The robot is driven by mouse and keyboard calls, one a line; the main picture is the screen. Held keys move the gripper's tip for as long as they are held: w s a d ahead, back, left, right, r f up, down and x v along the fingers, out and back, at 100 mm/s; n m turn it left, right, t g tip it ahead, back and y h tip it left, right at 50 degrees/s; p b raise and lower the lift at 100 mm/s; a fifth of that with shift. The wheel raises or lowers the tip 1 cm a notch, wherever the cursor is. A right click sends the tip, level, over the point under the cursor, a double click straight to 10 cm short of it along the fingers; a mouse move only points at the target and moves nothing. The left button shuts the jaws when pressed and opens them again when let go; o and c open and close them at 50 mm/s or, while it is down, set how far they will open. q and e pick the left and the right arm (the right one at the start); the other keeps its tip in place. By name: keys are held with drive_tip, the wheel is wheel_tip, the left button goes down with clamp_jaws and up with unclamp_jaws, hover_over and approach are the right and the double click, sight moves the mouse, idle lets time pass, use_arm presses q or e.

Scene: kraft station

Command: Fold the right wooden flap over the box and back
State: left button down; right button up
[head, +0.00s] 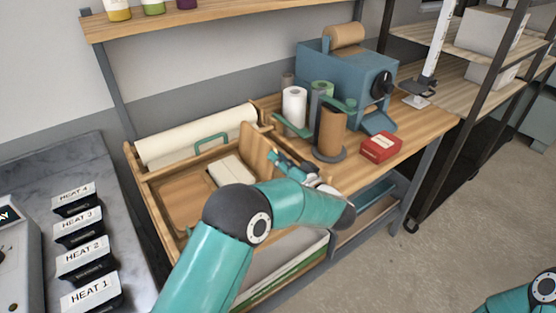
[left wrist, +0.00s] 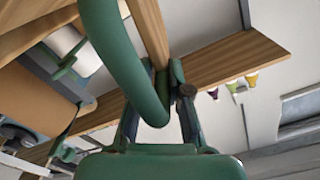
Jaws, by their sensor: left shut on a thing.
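The right wooden flap (head: 257,152) stands raised, tilted, at the right side of the open wooden box (head: 152,200). In the left wrist view its edge (left wrist: 149,30) runs down between my fingertips, with a thick green curved handle (left wrist: 125,65) beside it. My left gripper (head: 283,160) is at the right side of the flap. In the left wrist view the gripper (left wrist: 165,92) is shut on the handle, whose bend sits between the fingers. My forearm hides the front right of the box. My right gripper is out of view.
A pale block (head: 232,170) lies inside the box, and a cream roll (head: 195,135) lies behind it. A brown roll (head: 331,130), a white roll (head: 294,106), a red box (head: 380,147) and a blue machine (head: 345,75) stand to the right. Heat-labelled bins (head: 85,257) are at left.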

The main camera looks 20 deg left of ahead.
use_arm(q)
drive_tip(key=shift+f, duration=0.2)
drive_tip(key=c, duration=1.2)
unclamp_jaws()
drive_tip(key=shift+r, duration=0.1)
drive_tip(key=v, duration=1.2)
drive_tip(key=shift+s, duration=0.15)
